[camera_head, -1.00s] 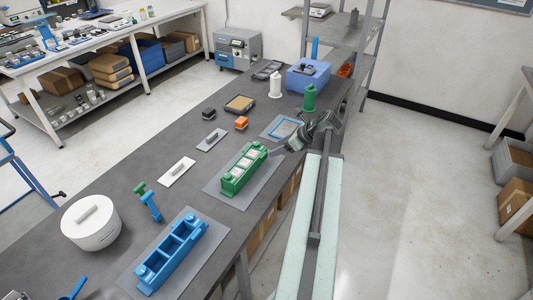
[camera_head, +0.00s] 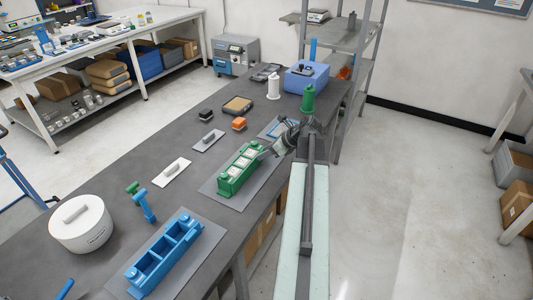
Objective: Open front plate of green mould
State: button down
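The green mould (camera_head: 240,169) sits on a grey mat (camera_head: 255,190) on the dark bench. It holds several pale square blocks in a row, and its front plate looks in place along its long side. My gripper (camera_head: 266,153) is at the far right end of the green mould, very close to it. I cannot tell whether it touches the mould. The fingers are too small to show whether they are open or shut.
A blue mould (camera_head: 172,255) stands on its own mat nearer the front. A white round pot (camera_head: 82,224), blue clamp (camera_head: 144,206), white plate (camera_head: 172,172), orange block (camera_head: 239,123) and green bottle (camera_head: 308,99) stand on the bench. A metal shelf (camera_head: 343,60) rises behind its far end.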

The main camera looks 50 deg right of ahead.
aim_at(276, 171)
jog(key=f+t+b, duration=0.1)
jog(key=b, duration=0.1)
jog(key=s+b, duration=0.1)
jog(key=b, duration=0.1)
jog(key=shift+s+d+f+t+b, duration=0.15)
jog(key=shift+f+t+b, duration=0.25)
jog(key=t+b, duration=0.1)
jog(key=b, duration=0.1)
jog(key=s+f+t+b, duration=0.1)
jog(key=b, duration=0.2)
jog(key=f+t+y+b, duration=0.1)
jog(key=b, duration=0.2)
jog(key=shift+s+d, duration=0.2)
jog(key=shift+s, duration=0.1)
jog(key=t+b, duration=0.1)
jog(key=b, duration=0.2)
jog(key=f+t+b, duration=0.1)
jog(key=b, duration=0.2)
jog(key=s+t+y+b, duration=0.1)
jog(key=t+b, duration=0.1)
jog(key=b, duration=0.1)
jog(key=shift+s+d+f+b, duration=0.1)
jog(key=shift+d+f+b, duration=0.05)
jog(key=shift+f+b, duration=0.25)
jog(key=t+b, duration=0.1)
jog(key=b, duration=0.2)
jog(key=shift+s+f+y, duration=0.1)
jog(key=shift+s+y, duration=0.05)
jog(key=shift+y, duration=0.15)
jog(key=shift+t, duration=0.4)
